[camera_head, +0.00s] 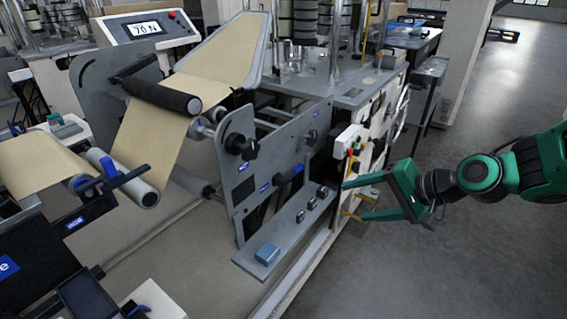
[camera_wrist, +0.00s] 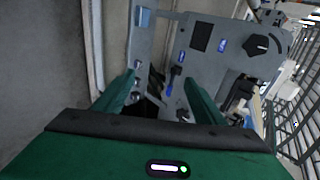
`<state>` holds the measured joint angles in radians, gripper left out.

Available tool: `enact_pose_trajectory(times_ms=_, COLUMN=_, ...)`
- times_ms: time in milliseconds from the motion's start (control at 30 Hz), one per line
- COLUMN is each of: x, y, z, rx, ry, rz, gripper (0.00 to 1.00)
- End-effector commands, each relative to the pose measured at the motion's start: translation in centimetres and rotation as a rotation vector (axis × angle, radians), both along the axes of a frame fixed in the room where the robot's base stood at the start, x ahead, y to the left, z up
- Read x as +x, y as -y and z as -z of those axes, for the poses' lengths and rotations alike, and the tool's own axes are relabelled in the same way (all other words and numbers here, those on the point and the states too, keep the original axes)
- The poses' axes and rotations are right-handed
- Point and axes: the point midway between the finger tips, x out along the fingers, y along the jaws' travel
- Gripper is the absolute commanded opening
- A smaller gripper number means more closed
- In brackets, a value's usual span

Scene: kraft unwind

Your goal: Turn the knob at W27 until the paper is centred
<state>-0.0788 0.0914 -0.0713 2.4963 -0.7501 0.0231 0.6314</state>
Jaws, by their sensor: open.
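A black knob (camera_head: 241,145) sits on the grey side plate of the machine, with a small blue label (camera_head: 243,166) just below it, too small to read. In the wrist view the knob (camera_wrist: 263,45) is at the upper right, with the label (camera_wrist: 222,44) to its left. The brown paper (camera_head: 152,135) runs down from a black roller (camera_head: 155,93) to a lower grey roller (camera_head: 125,175); I cannot tell whether it is centred. My gripper (camera_head: 350,200) is open and empty, to the right of the plate and well apart from the knob. Its fingers (camera_wrist: 160,84) point toward the machine.
A grey ledge (camera_head: 270,240) with a blue box (camera_head: 267,253) and small black fittings projects below the plate. A blue-handled part (camera_wrist: 173,80) shows ahead, between my fingers. A panel reads 7.0 N (camera_head: 143,29). The floor (camera_head: 450,270) at right is clear.

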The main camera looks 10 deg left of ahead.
Motion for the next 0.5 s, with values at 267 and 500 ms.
enact_pose_trajectory(times_ms=267, x=-0.2, y=-14.9, z=-4.3, rx=0.598, ry=-0.251, rz=0.097, gripper=0.64)
enact_pose_trajectory(times_ms=500, x=0.3, y=-19.0, z=-6.6, rx=0.897, ry=-0.470, rz=0.214, gripper=0.64)
